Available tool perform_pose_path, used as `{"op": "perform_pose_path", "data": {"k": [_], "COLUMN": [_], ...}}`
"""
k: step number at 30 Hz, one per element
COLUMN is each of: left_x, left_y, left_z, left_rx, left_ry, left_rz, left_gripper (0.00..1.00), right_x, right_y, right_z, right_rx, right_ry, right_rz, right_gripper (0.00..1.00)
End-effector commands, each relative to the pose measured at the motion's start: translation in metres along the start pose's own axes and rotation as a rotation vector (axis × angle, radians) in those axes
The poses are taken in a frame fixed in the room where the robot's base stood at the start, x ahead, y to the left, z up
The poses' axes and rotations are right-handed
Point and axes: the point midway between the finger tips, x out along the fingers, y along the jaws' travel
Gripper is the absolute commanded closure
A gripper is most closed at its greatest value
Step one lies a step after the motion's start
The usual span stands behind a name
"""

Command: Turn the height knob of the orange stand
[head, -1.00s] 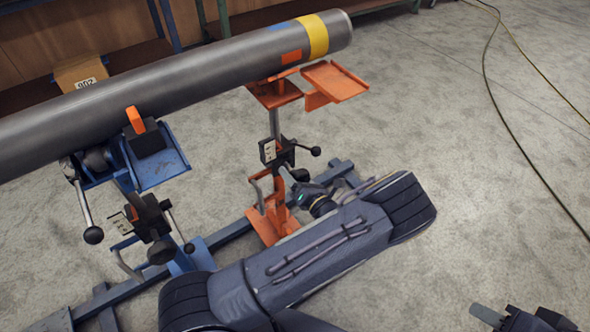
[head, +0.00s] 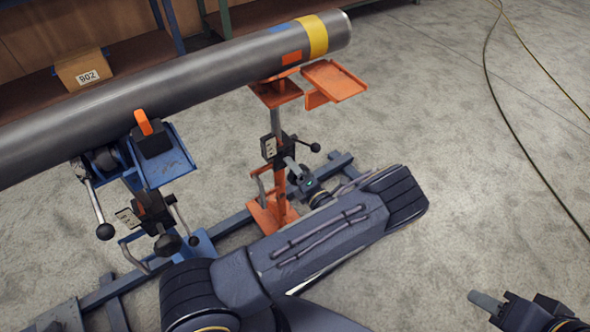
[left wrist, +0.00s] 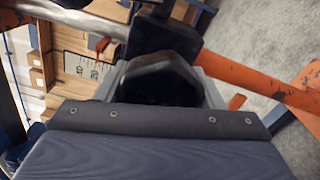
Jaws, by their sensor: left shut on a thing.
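The orange stand (head: 277,190) stands upright on a floor rail, with its orange top under the far end of the grey pipe (head: 190,85). Its black clamp block (head: 270,147) has a scale plate and a ball-ended lever (head: 315,147). My left gripper (head: 290,164) reaches the block from the front right; it hides the height knob in the head view. In the left wrist view the dark height knob (left wrist: 160,85) sits between the grey fingers of my left gripper (left wrist: 160,98), shut on it. My right gripper (head: 487,302) is at the lower right, away from the stand; its opening is unclear.
A blue stand (head: 160,165) with its own knob (head: 167,244) and levers supports the pipe at left. A cardboard box (head: 84,70) lies on the shelf behind. A cable (head: 500,100) crosses the floor at right.

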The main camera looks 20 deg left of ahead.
Motion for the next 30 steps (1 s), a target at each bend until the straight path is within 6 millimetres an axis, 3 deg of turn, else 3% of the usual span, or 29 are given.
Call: {"op": "perform_pose_path", "data": {"k": [12, 13, 17, 26, 30], "left_x": [-0.001, -0.001, -0.001, -0.002, -0.015], "left_y": [-0.001, -0.001, -0.001, 0.0, 0.0], "left_z": [0.0, 0.0, 0.0, 0.0, 0.001], "left_rx": [0.006, 0.006, 0.006, 0.005, 0.005], "left_ry": [-0.001, -0.001, -0.001, -0.001, -0.003], "left_rz": [-0.002, -0.002, -0.002, -0.001, -0.002], "left_gripper": [0.61, 0.34, 0.17, 0.16, 0.16], "right_x": [0.0, 0.0, 0.0, 0.0, -0.001], "right_y": [0.0, 0.0, 0.0, 0.0, 0.0], "right_z": [0.0, 0.0, 0.0, 0.0, 0.0], "right_rx": [0.0, 0.0, 0.0, 0.0, 0.0], "right_ry": [0.0, 0.0, 0.0, 0.0, 0.0], "right_rz": [0.0, 0.0, 0.0, 0.0, 0.0], "right_gripper": [0.64, 0.64, 0.64, 0.64, 0.64]}}
